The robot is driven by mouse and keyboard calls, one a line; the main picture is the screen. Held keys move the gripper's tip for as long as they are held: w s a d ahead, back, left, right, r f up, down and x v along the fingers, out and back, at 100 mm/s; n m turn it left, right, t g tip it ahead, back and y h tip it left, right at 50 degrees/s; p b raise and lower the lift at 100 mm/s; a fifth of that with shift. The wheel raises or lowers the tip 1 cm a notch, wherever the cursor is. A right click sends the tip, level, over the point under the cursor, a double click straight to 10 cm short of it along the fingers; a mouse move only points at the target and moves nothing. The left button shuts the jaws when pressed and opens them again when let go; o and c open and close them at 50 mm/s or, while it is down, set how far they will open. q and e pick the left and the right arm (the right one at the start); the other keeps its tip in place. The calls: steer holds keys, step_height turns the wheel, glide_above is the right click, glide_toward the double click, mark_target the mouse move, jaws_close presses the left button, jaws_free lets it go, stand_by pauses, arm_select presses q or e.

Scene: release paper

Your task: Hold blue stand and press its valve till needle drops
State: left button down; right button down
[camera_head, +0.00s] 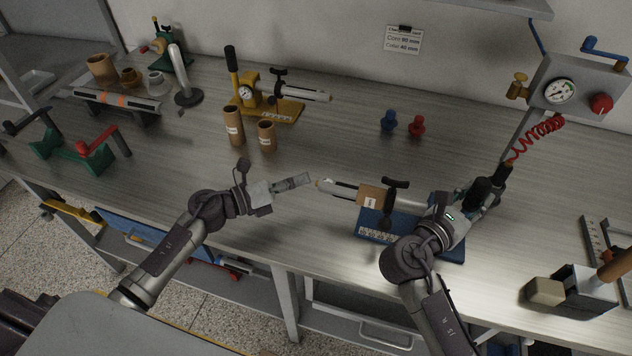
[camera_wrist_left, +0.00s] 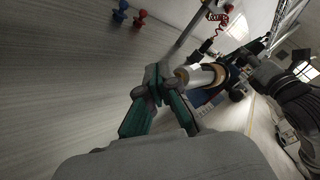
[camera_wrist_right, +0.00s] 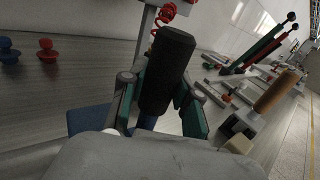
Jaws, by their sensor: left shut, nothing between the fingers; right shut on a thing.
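The blue stand (camera_head: 375,237) is on the bench at centre right, bearing a horizontal cylinder with a cardboard sleeve (camera_head: 371,197) and a black T-shaped knob (camera_head: 396,184). My right gripper (camera_head: 482,192) is shut on a black upright grip at the stand's right end; the right wrist view shows this grip (camera_wrist_right: 168,72) between the fingers. My left gripper (camera_head: 304,181) is shut and empty, just left of the cylinder's tip (camera_head: 320,183). In the left wrist view its closed fingers (camera_wrist_left: 152,84) are close to the cylinder's pale end (camera_wrist_left: 203,76); contact is unclear. My right arm hides part of the stand, and no gauge on it shows.
A yellow stand (camera_head: 282,112) with a gauge is at the back. Two cardboard tubes (camera_head: 233,126) stand before it. Blue (camera_head: 388,122) and red (camera_head: 417,126) knobs are behind the blue stand. A gauge panel (camera_head: 582,90) and coiled red hose (camera_head: 537,133) are right.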

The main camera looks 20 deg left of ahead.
arm_select(q)
steer(key=shift+d, duration=0.15)
steer(key=shift+d, duration=0.3)
steer(key=shift+s+d, duration=0.1)
steer(key=shift+d, duration=0.5)
arm_select(e)
steer(key=shift+a, duration=0.15)
stand_by(2.1)
arm_select(q)
steer(key=shift+a, duration=0.95)
steer(key=shift+a, duration=2.6)
